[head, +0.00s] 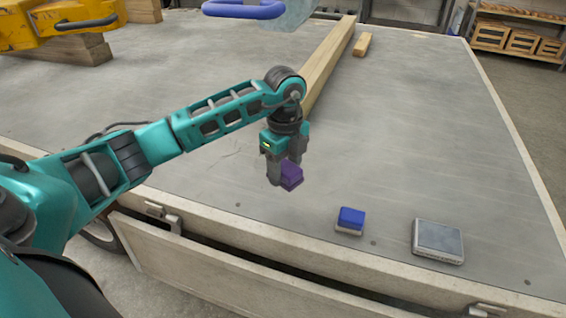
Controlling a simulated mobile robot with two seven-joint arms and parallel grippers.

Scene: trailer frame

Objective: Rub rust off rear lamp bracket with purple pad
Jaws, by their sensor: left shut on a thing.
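My left gripper (283,172) comes in from the left and points down over the grey trailer bed. It is shut on the purple pad (291,175), which appears to be held just above the bed. I cannot tell the exact gap beneath it. I cannot make out a rear lamp bracket or any rust in this view. My right gripper is not in view.
A blue-topped block (350,220) and a grey flat pad (438,240) lie near the front edge of the trailer bed (440,130). A long timber (328,65) lies behind my gripper. A yellow machine (60,25) rests on timbers at the back left. The right side is clear.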

